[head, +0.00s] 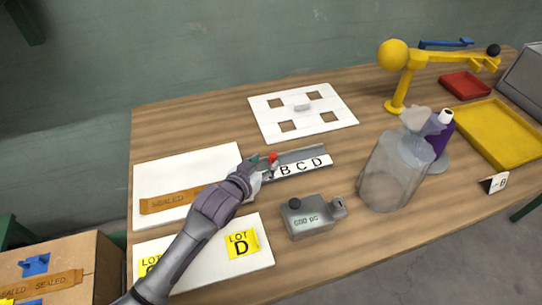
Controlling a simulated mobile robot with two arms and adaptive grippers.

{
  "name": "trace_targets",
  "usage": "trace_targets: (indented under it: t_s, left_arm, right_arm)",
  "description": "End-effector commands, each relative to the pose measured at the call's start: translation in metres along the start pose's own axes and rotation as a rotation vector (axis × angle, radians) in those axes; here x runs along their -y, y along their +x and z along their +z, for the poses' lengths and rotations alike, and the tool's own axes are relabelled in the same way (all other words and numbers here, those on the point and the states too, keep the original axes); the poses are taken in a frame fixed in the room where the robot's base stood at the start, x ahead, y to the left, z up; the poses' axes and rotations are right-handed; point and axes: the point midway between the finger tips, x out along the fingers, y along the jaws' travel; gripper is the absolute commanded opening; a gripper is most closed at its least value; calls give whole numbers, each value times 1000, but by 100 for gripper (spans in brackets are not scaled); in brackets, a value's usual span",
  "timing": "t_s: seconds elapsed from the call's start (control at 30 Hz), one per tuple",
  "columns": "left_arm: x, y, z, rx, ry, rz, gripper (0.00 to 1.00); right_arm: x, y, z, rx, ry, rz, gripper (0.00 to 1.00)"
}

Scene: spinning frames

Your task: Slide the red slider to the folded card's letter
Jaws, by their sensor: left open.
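The red slider (273,157) sits at the left end of a grey rail (300,153) in the middle of the table. A white strip (322,161) along the rail shows B, C and D; its left end is hidden by my gripper. My left gripper (262,166) is open at the left end of the rail, close beside the slider; I cannot tell whether they touch. The folded card (494,183) stands at the right front of the table and appears to show B. My right gripper is not in view.
A white board with square holes (335,110) lies behind. White panels (262,258) lie at left. A yellow tray (485,112) is far right.

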Motion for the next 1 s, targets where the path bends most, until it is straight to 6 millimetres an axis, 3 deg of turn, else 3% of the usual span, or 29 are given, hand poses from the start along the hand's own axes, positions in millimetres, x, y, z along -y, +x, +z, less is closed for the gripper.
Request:
trace_targets:
  t_s: [0.1,0.3,0.7,1.0]
  left_arm:
    - [0,23,0,0,0,0,49]
    - [0,44,0,1,0,0,49]
    - [0,50,0,1,0,0,49]
    - [0,50,1,1,0,0,0]
  right_arm:
    - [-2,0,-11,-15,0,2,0]
    - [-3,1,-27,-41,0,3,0]
    - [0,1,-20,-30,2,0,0]
    - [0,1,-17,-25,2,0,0]
